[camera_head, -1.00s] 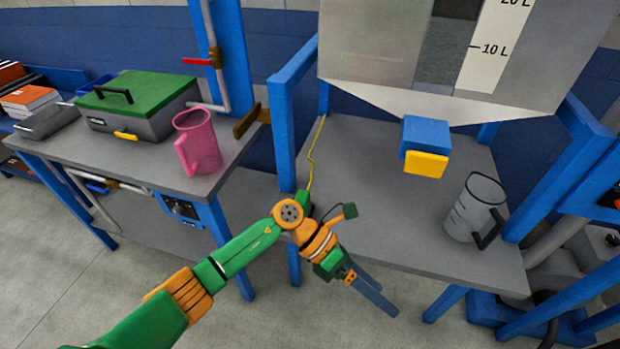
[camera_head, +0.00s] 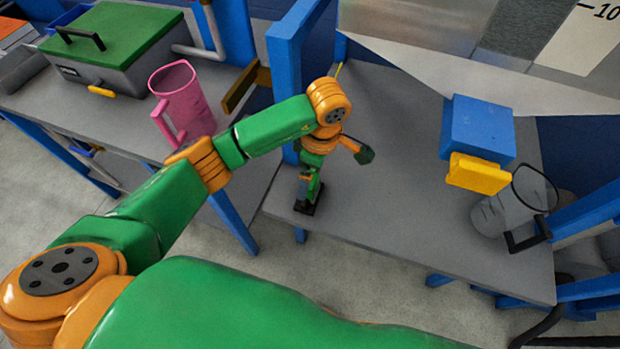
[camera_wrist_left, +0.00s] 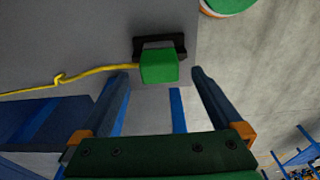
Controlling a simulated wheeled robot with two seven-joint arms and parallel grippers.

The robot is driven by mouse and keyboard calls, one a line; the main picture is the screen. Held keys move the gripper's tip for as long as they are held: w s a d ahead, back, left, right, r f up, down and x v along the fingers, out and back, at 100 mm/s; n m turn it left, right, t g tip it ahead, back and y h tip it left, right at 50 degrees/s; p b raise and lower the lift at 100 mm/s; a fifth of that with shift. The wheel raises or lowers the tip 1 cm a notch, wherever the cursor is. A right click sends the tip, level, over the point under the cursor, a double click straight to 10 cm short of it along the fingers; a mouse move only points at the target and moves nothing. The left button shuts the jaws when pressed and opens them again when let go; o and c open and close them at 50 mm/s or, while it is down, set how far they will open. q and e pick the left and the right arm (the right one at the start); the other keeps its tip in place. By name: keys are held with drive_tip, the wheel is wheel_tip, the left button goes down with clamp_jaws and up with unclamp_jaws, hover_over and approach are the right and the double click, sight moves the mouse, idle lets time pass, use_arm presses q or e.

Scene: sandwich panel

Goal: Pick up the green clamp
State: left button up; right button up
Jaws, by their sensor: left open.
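The green clamp (camera_wrist_left: 158,66) shows in the left wrist view as a green block with a black bar behind it, near the edge of the grey table. A yellow cable (camera_wrist_left: 98,70) runs from it to the left. My left gripper (camera_wrist_left: 161,78) is open, with its two fingers on either side of the clamp's line and gaps on both sides. In the head view my left gripper (camera_head: 307,188) points down over the front left corner of the table, and the clamp's black part (camera_head: 309,207) shows just below it. Most of the clamp is hidden there. My right gripper is not seen.
A blue block with a yellow front (camera_head: 478,130) hangs over the right table (camera_head: 400,215). A clear jug (camera_head: 495,213) stands at its right edge. A pink jug (camera_head: 188,105) and a green-lidded box (camera_head: 115,45) stand on the left table. The table's middle is clear.

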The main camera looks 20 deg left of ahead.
use_arm(q)
drive_tip(key=f, duration=0.2)
drive_tip(key=shift+s+a+f, duration=0.1)
drive_tip(key=shift+a+f, duration=0.1)
drive_tip(key=shift+f, duration=0.4)
clamp_jaws()
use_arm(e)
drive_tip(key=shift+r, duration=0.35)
use_arm(q)
drive_tip(key=shift+r, duration=0.1)
drive_tip(key=shift+w+r, duration=0.2)
drive_tip(key=shift+r, duration=0.1)
wheel_tip(320, 180, up, 3)
drive_tip(key=shift+s+f, duration=0.1)
drive_tip(key=shift+s, duration=0.05)
drive_tip(key=s+d+r+p, duration=0.1)
drive_tip(key=s+d+r, duration=0.3)
drive_tip(key=s+r, duration=0.5)
drive_tip(key=s, duration=0.4)
drive_tip(key=shift+s+r+p, duration=0.15)
drive_tip(key=shift+r+p, duration=0.1)
drive_tip(key=shift+p, duration=0.1)
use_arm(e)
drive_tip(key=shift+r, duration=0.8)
